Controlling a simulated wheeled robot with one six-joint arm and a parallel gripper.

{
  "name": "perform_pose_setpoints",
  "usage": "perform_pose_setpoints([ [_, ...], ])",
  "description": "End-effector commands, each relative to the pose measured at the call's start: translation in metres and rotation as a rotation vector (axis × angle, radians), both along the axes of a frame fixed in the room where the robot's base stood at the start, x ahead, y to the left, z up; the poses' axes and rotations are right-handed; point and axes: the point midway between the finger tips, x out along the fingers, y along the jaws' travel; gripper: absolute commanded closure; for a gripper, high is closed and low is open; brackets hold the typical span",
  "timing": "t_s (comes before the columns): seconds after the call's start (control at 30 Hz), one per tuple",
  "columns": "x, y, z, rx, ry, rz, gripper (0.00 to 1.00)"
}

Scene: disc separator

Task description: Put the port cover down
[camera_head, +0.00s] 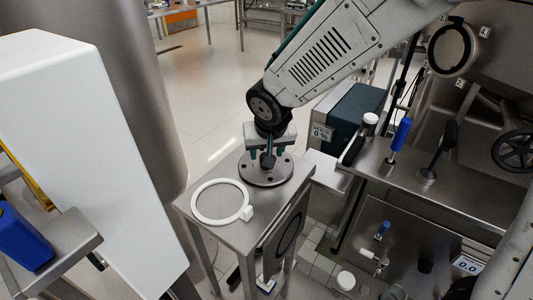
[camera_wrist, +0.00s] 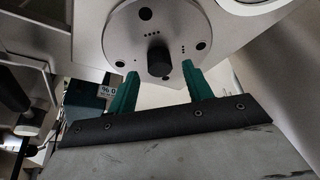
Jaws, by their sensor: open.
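The port cover (camera_head: 282,173) is a round grey metal disc with small holes and a dark knob in its middle. It lies flat on the small steel table (camera_head: 195,232), near its back right corner. My gripper (camera_head: 265,156) is right above the cover, with its teal fingers pointing down on either side of the knob. In the wrist view the fingers of my gripper (camera_wrist: 160,70) are apart, with a gap between each and the black knob (camera_wrist: 159,61). The cover's plate (camera_wrist: 125,40) fills the top middle there.
A white ring (camera_head: 195,207) with a small block lies on the table just left of the cover. A large steel column and a white box (camera_head: 90,150) stand at left. At right is a steel machine bench with a blue handle (camera_head: 400,134) and levers.

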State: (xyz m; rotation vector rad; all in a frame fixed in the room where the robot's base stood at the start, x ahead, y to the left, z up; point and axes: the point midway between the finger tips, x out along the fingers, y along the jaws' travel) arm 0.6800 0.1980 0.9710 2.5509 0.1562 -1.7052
Motion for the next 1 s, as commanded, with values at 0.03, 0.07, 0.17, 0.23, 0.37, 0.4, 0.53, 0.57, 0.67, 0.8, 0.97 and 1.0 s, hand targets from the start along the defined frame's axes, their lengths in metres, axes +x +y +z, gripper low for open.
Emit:
perform_pose_setpoints([
  [0.03,-0.004,0.000,0.011,0.003,-0.004,0.001,0.50],
  [0.07,-0.006,0.000,0.017,0.003,-0.005,0.001,0.50],
  [0.17,-0.015,-0.001,0.038,0.005,-0.004,0.001,0.50],
  [0.23,-0.020,-0.002,0.052,0.003,-0.005,0.001,0.50],
  [0.37,-0.030,-0.003,0.074,0.003,-0.004,0.001,0.50],
  [0.4,-0.032,-0.004,0.079,0.003,-0.003,0.002,0.50],
  [0.53,-0.038,-0.004,0.091,0.001,-0.002,0.001,0.50],
  [0.57,-0.038,-0.004,0.093,0.002,-0.002,0.002,0.50],
  [0.67,-0.040,-0.005,0.096,0.001,0.000,0.000,0.50],
  [0.8,-0.040,-0.006,0.097,0.000,0.001,0.000,0.50],
  [0.97,-0.050,-0.040,0.108,-0.015,0.016,-0.029,0.50],
  [1.0,-0.058,-0.059,0.113,-0.024,0.028,-0.043,0.50],
])
